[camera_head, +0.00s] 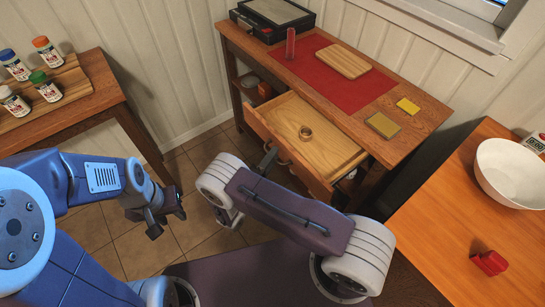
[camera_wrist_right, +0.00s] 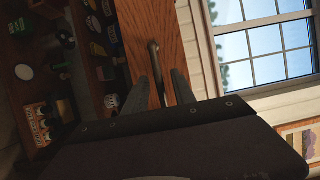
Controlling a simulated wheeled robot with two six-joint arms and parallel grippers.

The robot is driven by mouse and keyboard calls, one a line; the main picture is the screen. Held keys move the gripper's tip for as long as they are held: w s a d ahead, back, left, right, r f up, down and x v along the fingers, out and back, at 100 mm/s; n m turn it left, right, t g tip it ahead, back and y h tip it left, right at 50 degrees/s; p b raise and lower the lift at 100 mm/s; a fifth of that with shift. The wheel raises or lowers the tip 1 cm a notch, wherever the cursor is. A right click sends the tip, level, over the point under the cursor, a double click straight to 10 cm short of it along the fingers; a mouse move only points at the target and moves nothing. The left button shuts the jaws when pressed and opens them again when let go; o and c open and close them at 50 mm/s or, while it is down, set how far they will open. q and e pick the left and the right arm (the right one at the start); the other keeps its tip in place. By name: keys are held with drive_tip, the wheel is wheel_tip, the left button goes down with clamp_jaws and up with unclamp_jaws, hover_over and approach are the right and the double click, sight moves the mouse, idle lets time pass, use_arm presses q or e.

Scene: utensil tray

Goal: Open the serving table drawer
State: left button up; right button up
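The serving table (camera_head: 418,128) stands against the back wall. Its drawer (camera_head: 328,152) is pulled well out, showing a light wooden inside with a small round ring-like item (camera_head: 305,132) in it. My right gripper (camera_head: 268,160) is at the drawer front, partly hidden by my own arm. In the right wrist view, the metal drawer handle (camera_wrist_right: 154,60) lies between the two spread fingers (camera_wrist_right: 160,84), with gaps visible beside it. My left gripper (camera_head: 167,211) hangs over the floor, away from the table, with its fingers apart and empty.
On the serving table are a red mat (camera_head: 325,75), a cutting board (camera_head: 343,61), a red glass (camera_head: 290,43) and a dark box (camera_head: 272,17). A table with a white bowl (camera_head: 515,172) stands right; a spice rack (camera_head: 68,76) is left. Tiled floor is clear between.

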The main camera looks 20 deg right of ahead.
drive_tip(key=v, duration=0.9)
drive_tip(key=shift+b, duration=0.45)
drive_tip(key=shift+d, duration=0.1)
